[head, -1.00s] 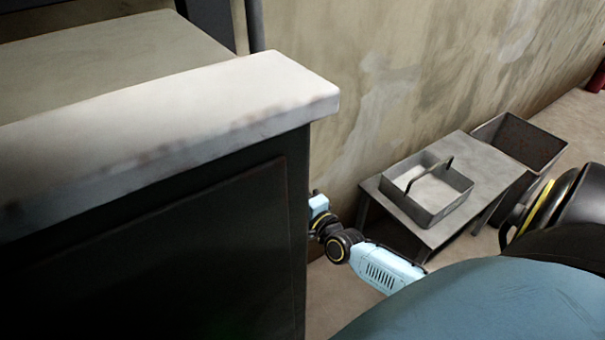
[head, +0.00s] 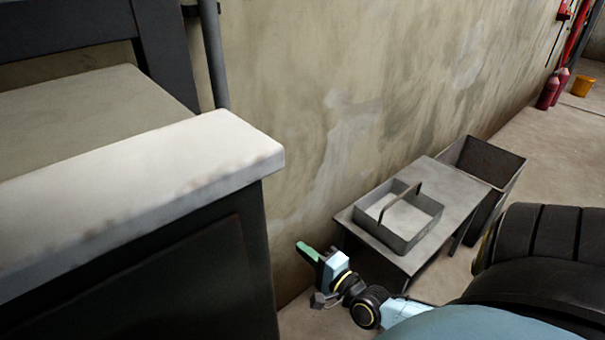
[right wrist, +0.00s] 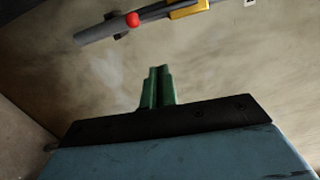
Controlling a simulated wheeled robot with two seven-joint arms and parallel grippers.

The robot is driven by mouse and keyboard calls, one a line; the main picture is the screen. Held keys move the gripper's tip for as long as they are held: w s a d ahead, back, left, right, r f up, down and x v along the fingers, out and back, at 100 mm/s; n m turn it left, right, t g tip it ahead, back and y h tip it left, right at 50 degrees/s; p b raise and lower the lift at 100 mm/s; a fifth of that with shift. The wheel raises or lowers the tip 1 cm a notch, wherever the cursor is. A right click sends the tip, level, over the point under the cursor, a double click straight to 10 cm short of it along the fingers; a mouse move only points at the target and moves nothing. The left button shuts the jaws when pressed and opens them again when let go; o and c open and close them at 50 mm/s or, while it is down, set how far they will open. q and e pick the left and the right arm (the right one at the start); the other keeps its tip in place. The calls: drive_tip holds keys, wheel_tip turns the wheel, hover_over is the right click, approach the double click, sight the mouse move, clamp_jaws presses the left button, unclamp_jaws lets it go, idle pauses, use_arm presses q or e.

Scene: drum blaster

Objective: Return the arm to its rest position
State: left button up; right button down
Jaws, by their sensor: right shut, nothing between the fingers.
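My right gripper (head: 308,252) has green fingers and shows in the head view beside the dark cabinet, in front of the wall and left of the low table. In the right wrist view its fingers (right wrist: 158,84) are together with nothing between them. They point toward the stained wall and touch nothing that I can see. Part of my right arm, with black joints and light blue links, runs from it toward the lower right of the head view. My left gripper is not in view.
A dark cabinet with a pale top (head: 150,165) fills the left. A grey low table (head: 455,190) bears a handled metal tray (head: 408,238). A dark open bin (head: 497,165) stands behind it. Red cylinders (head: 550,90) and a yellow bucket (head: 582,86) stand far right.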

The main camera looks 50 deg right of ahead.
idle(0.4)
drive_tip(key=s+a+f+n+g, duration=0.1)
drive_tip(key=s+f+n+g, duration=0.35)
drive_tip(key=f, duration=0.75)
drive_tip(key=s+a+f+n+g, duration=0.25)
drive_tip(key=s+f+n, duration=0.25)
drive_tip(key=f, duration=0.6)
drive_tip(key=s+a+f+n+g, duration=0.3)
drive_tip(key=s+f+n+g, duration=0.2)
drive_tip(key=s+f, duration=0.3)
drive_tip(key=s+a+f+n+g, duration=0.3)
drive_tip(key=s+f+n+g, duration=0.2)
drive_tip(key=s, duration=1.1)
wheel_tip(320, 180, down, 3)
drive_tip(key=shift+s+f+n, duration=0.15)
drive_tip(key=shift+s+n, duration=0.2)
drive_tip(key=shift+n, duration=0.8)
